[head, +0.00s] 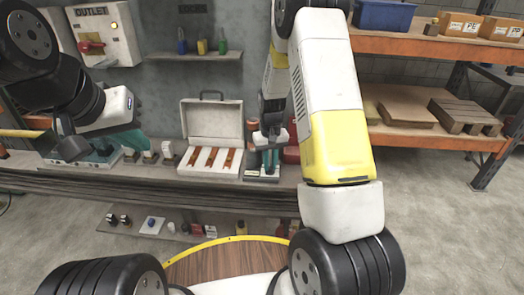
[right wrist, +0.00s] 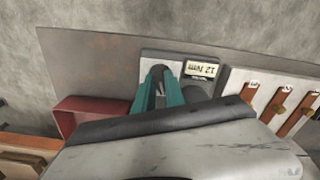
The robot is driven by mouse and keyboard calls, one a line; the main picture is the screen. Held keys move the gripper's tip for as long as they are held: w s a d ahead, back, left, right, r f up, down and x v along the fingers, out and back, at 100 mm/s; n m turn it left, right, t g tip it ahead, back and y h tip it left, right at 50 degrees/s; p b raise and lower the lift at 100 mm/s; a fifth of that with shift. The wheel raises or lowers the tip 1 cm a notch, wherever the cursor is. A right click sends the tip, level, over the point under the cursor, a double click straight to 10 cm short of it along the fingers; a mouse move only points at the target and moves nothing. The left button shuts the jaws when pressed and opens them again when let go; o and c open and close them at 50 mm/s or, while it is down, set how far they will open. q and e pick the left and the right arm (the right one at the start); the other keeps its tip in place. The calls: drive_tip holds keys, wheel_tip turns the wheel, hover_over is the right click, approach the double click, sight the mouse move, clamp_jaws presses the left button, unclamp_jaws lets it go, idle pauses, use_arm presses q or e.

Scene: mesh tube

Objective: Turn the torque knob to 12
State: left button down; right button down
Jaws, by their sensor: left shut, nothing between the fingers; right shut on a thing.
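The torque unit (head: 262,176) is a small grey-white box on the bench, right of the open case. In the right wrist view its panel (right wrist: 176,57) shows a pale display (right wrist: 201,69) that appears upside down and reads 12 Nm. My right gripper (head: 269,160) reaches down over the unit; its teal fingers (right wrist: 160,78) are shut on a dark thing at the panel, apparently the torque knob. The knob is mostly hidden by the fingers, so its pointer cannot be read. My left gripper (head: 136,141) is shut and empty over the left of the bench.
An open white case (head: 212,119) with orange-brown tools stands left of the unit. A red box (right wrist: 85,116) is close on its other side. An outlet box (head: 103,34) hangs on the wall. Shelving (head: 420,46) stands at the right. A round wooden table (head: 225,262) is in front.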

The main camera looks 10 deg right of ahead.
sight(270, 166)
drive_tip(key=c, duration=1.4)
unclamp_jaws()
wheel_tip(270, 166, up, 8)
drive_tip(key=shift+f, duration=0.1)
drive_tip(key=s+a+r+t+y, duration=0.1)
drive_tip(key=s+r+t, duration=0.1)
drive_tip(key=s+r, duration=0.5)
drive_tip(key=s+r+t+y, duration=0.1)
drive_tip(key=s+r, duration=0.3)
drive_tip(key=r, duration=0.6)
drive_tip(key=s+a+r+t, duration=0.1)
drive_tip(key=s+r+t, duration=0.2)
drive_tip(key=s, duration=1.1)
wheel_tip(270, 166, up, 3)
drive_tip(key=shift+a, duration=0.15)
